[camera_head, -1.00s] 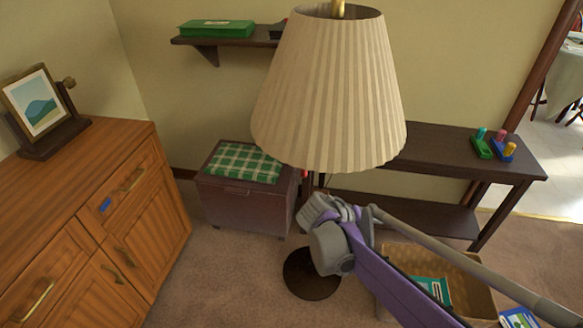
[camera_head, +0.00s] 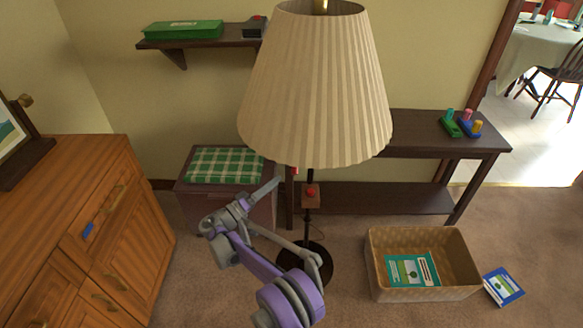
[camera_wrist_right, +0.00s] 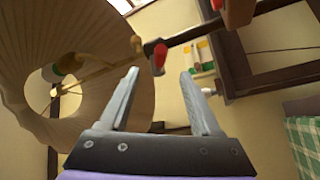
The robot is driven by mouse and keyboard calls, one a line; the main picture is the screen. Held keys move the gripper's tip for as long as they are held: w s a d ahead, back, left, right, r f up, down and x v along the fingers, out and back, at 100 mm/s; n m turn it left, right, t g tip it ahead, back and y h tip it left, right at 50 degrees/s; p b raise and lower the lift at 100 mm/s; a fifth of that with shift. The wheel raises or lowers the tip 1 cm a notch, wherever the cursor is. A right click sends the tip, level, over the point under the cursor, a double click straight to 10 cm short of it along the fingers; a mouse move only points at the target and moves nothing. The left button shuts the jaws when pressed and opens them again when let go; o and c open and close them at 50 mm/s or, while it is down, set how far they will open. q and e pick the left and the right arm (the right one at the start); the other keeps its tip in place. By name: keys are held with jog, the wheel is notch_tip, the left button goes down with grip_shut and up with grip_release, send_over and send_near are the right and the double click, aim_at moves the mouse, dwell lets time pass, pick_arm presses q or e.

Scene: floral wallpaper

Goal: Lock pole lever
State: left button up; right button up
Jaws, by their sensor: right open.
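A floor lamp with a pleated cream shade (camera_head: 315,90) stands on a dark pole with a round dark base (camera_head: 318,262). A small red lever (camera_head: 294,170) shows on the pole just under the shade. In the right wrist view, the red lever (camera_wrist_right: 158,58) lies beyond the fingertips, in line with the gap between them. Lower on the pole is a wooden block (camera_head: 311,203) with a red knob. My right gripper (camera_head: 276,183) is open and empty, left of the pole and below the shade; its fingers (camera_wrist_right: 158,75) are apart. My left gripper is not in view.
A wooden cabinet (camera_head: 110,170) stands left and a chest (camera_head: 190,210) with a checked cushion behind my arm. A dark console table (camera_head: 430,150) stands behind the pole. A wicker basket (camera_head: 430,292) and a blue book (camera_head: 503,285) lie on the floor at right.

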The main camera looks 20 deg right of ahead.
aim_at(295, 167)
jog(key=x, duration=0.9)
jog(key=shift+w+d+b, duration=0.15)
jog(key=shift+d+b, duration=0.15)
jog(key=shift+d, duration=0.05)
grip_shut()
dwell(0.9)
